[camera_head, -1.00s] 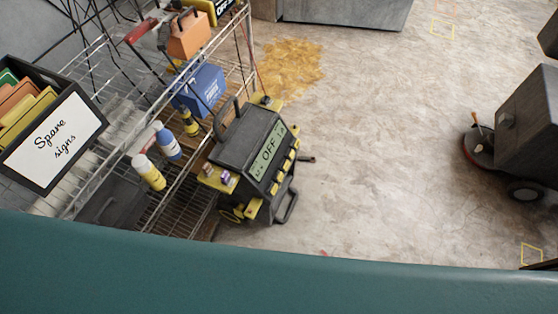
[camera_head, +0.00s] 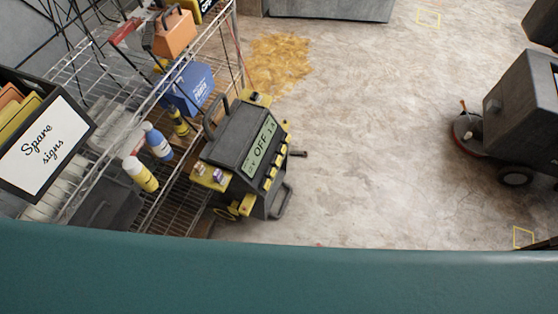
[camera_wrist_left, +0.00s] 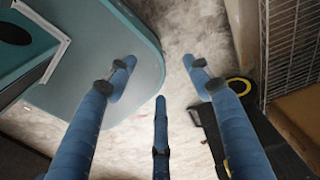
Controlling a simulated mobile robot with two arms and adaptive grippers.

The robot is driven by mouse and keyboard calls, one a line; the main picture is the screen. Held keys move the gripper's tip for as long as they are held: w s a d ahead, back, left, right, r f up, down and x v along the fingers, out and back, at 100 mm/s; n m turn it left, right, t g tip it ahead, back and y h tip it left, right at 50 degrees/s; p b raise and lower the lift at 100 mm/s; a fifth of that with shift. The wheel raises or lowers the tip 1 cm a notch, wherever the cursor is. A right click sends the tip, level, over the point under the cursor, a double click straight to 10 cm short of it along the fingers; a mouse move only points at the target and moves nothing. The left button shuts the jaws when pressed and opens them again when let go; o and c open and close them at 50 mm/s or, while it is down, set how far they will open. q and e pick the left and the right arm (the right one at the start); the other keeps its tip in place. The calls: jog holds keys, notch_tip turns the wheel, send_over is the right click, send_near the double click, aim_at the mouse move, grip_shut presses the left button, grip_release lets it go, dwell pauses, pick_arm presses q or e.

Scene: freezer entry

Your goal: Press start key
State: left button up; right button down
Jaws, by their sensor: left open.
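A dark grey control box (camera_head: 235,135) with a handle stands on the floor beside the wire rack in the head view. Its green display (camera_head: 261,147) reads "OFF". Several yellow keys (camera_head: 272,171) line the edge beside the display; their labels are too small to read, so I cannot tell which is the start key. My left gripper (camera_wrist_left: 158,62) shows only in the wrist view, its blue fingers spread and empty. A dark object with a yellow ring (camera_wrist_left: 240,85), probably part of the box, lies right of the fingers. My right gripper is not in view.
A wire rack (camera_head: 160,205) holds bottles, a blue box (camera_head: 190,88) and an orange case (camera_head: 174,35). A "Spare signs" bin (camera_head: 45,145) is at left. A yellow-brown spill (camera_head: 280,62) and a floor machine (camera_head: 522,105) flank clear concrete.

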pick_arm(q)
grip_shut()
dwell(0.3)
dwell(1.1)
